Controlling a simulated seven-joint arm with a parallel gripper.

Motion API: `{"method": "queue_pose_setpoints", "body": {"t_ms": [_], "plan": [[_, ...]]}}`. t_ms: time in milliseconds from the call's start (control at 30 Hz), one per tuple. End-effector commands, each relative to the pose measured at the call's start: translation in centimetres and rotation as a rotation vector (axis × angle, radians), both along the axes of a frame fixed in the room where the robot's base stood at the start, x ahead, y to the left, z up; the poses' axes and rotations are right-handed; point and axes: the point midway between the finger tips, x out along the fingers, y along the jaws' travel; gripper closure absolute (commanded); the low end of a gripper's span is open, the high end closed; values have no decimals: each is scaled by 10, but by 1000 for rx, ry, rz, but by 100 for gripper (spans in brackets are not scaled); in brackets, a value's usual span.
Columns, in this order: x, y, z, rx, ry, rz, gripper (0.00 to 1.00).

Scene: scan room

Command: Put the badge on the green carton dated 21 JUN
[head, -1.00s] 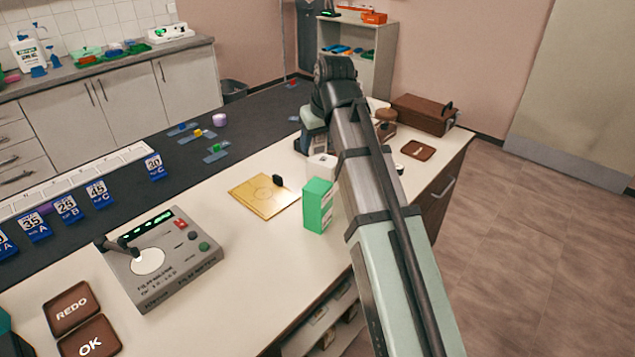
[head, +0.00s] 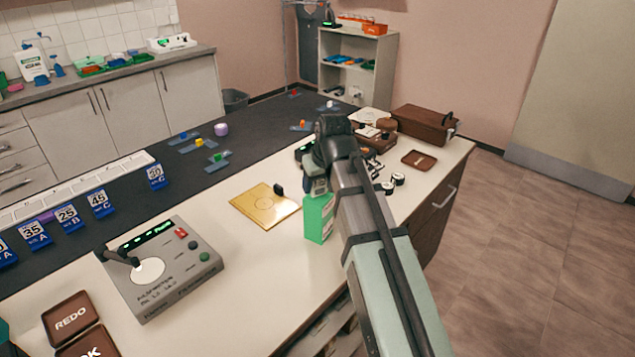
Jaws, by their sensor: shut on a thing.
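A green carton (head: 319,220) stands upright on the white counter, just right of the gold plate. Pale marks on its side are too small to read, so I cannot confirm a date. My gripper (head: 317,187) points down at the carton's top, overlapping its upper edge in the head view. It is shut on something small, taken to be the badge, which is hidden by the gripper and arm. I cannot tell whether the held thing touches the carton.
A gold plate (head: 265,205) with a small black knob lies left of the carton. A grey button console (head: 165,270) stands at front left. Small black-and-white rolls (head: 388,187), a brown tray (head: 419,158) and a brown case (head: 424,124) are beyond my arm. The counter before the carton is bare.

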Motion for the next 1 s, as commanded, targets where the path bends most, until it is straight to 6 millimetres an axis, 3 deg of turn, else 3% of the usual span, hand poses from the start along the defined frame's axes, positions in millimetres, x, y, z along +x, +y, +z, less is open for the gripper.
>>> {"method": "queue_pose_setpoints", "body": {"t_ms": [367,400,633,1000], "plan": [[0,0,-3,0,-1,0,77],[0,0,-4,0,-1,0,47],[0,0,-3,0,-1,0,25],[1,0,0,0,-1,0,22]]}}
